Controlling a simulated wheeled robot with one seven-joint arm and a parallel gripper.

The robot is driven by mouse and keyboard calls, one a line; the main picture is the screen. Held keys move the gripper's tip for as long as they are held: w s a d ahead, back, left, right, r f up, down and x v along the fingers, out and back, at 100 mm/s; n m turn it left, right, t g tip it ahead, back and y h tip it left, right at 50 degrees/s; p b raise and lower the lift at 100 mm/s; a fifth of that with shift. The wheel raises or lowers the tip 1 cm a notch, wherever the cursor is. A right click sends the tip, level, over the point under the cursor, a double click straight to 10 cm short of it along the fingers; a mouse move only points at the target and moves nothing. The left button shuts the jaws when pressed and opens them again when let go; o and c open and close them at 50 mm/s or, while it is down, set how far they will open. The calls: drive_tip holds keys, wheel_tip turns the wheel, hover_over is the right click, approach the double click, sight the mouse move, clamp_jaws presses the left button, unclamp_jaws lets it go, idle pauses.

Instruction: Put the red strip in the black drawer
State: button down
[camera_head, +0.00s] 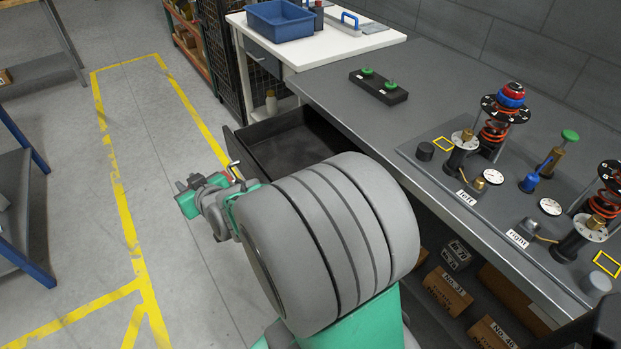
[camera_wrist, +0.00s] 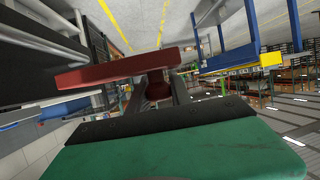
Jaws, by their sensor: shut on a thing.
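The red strip (camera_wrist: 125,72) shows in the wrist view as a long bar lying crosswise, reaching left of the fingers. My gripper (camera_wrist: 158,86) is shut on it, near the strip's right end. In the head view my gripper (camera_head: 233,171) is beside the front of the black drawer (camera_head: 290,140), and the strip is mostly hidden there by my arm. The drawer is pulled open under the grey bench, and the part of its inside that shows is empty. My arm covers its near right corner.
A white table (camera_head: 340,45) holds a blue bin (camera_head: 280,20). Cardboard boxes (camera_head: 447,291) sit below the bench. The floor left of the drawer is clear.

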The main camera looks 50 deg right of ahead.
drive_tip(key=s+d+r+y+b, duration=0.1)
drive_tip(key=d, duration=0.1)
drive_tip(key=s+d+r+n+y+b, duration=0.1)
drive_tip(key=d, duration=0.1)
drive_tip(key=s+d+r+n+b, duration=0.1)
drive_tip(key=d+b, duration=0.1)
drive_tip(key=shift+d+r+y, duration=0.15)
drive_tip(key=shift+r+y, duration=0.25)
drive_tip(key=s+d+r, duration=0.1)
drive_tip(key=s+d, duration=1.1)
drive_tip(key=d, duration=0.2)
drive_tip(key=b, duration=0.2)
hover_over(270, 167)
drive_tip(key=s, duration=0.1)
drive_tip(key=f, duration=0.8)
drive_tip(key=shift+s+a+f, duration=0.1)
drive_tip(key=shift+a+f, duration=0.05)
drive_tip(key=shift+a, duration=0.05)
drive_tip(key=shift+w+d+f, duration=0.1)
drive_tip(key=shift+w+f, duration=0.1)
drive_tip(key=shift+f, duration=0.05)
drive_tip(key=f, duration=0.2)
drive_tip(key=w+f, duration=0.1)
drive_tip(key=f, duration=0.1)
drive_tip(key=shift+d+b, duration=0.15)
drive_tip(key=shift+b, duration=0.2)
drive_tip(key=c, duration=1.5)
unclamp_jaws()
drive_tip(key=shift+s, duration=0.1)
drive_tip(key=shift+o, duration=0.2)
